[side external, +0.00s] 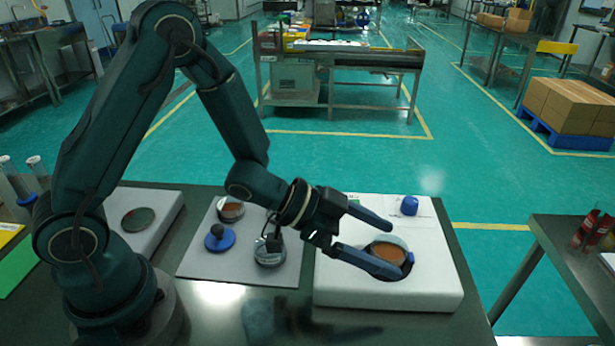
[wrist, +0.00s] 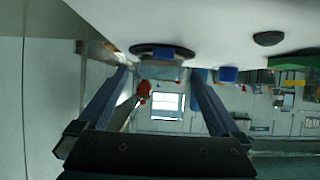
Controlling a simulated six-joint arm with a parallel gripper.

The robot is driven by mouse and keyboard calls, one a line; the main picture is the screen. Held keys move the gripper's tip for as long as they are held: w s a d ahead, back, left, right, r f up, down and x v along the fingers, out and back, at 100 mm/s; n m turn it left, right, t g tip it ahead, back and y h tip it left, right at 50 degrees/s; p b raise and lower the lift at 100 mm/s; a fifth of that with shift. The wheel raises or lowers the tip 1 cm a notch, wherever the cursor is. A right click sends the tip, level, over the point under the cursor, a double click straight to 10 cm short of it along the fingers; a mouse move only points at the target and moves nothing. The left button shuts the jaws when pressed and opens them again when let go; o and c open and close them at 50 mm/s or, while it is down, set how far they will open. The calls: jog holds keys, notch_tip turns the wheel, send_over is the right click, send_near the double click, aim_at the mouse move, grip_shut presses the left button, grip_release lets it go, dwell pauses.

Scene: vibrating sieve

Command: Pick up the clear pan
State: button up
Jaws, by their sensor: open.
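The clear pan (side external: 389,253), with orange-brown material inside, sits in the dark round seat of the white machine (side external: 340,283) on the right. My gripper (side external: 394,251) is open around the pan, with one finger on its far side and one on its near side. I cannot tell whether the fingers touch it. In the wrist view the pan (wrist: 160,72) shows under the dark ring (wrist: 162,50), between the two spread fingertips of my gripper (wrist: 161,74). That view appears upside down.
A blue knob (side external: 409,205) stands on the machine's far right corner. Left of it, a grey mat (side external: 205,265) holds a small bowl (side external: 230,209) of brown material, a blue disc with a dark knob (side external: 219,238) and a metallic round dish (side external: 270,253). Another white unit (side external: 155,203) stands further left.

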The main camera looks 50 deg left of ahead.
jog(key=shift+x, duration=0.95)
jog(key=c, duration=1.4)
jog(key=shift+r, duration=0.15)
